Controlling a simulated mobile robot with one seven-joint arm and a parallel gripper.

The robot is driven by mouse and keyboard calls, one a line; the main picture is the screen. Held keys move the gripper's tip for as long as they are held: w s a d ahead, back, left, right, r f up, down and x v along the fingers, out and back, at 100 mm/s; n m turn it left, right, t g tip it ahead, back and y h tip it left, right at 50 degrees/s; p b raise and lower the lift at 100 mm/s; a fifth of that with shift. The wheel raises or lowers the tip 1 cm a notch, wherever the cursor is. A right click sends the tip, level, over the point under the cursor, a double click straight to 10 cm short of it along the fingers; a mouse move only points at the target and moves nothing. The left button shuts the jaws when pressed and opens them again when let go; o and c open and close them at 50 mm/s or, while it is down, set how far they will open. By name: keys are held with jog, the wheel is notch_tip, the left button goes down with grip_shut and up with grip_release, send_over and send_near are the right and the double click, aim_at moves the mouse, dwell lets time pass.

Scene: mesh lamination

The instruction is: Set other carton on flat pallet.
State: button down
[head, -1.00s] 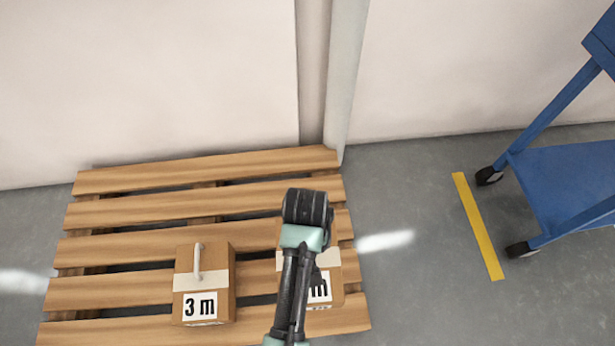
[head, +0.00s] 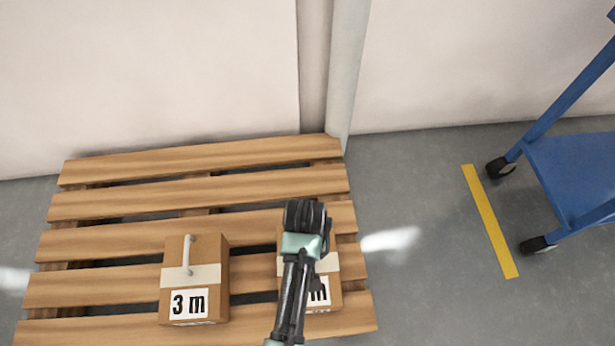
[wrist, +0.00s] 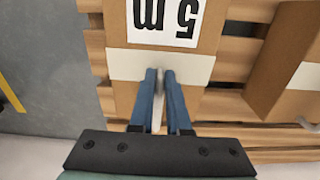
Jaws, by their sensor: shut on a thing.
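The flat pallet (head: 210,158) is a slatted wooden one on the floor by the wall. A brown carton marked "3 m" (head: 175,258) stands on it, with a pale band and a pale handle on top. A second brown carton (head: 333,300) is at the pallet's right side, partly hidden behind my arm. The wrist view shows its pale band and "5 m" label (wrist: 195,66). My gripper (wrist: 160,82) is shut on this carton's handle. The carton is over the pallet slats, but I cannot tell whether its base touches them.
A blue cart (head: 575,165) on black wheels stands at the right. A yellow floor stripe (head: 488,220) lies between it and the pallet. The wall (head: 150,80) and a grey post (head: 345,70) rise behind the pallet. The pallet's rear slats are clear.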

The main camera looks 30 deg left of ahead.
jog(key=c, duration=0.9)
grip_release()
jog(key=shift+r, duration=0.1)
notch_tip(320, 180, up, 12)
jog(key=p, duration=0.8)
jog(key=shift+a, duration=0.1)
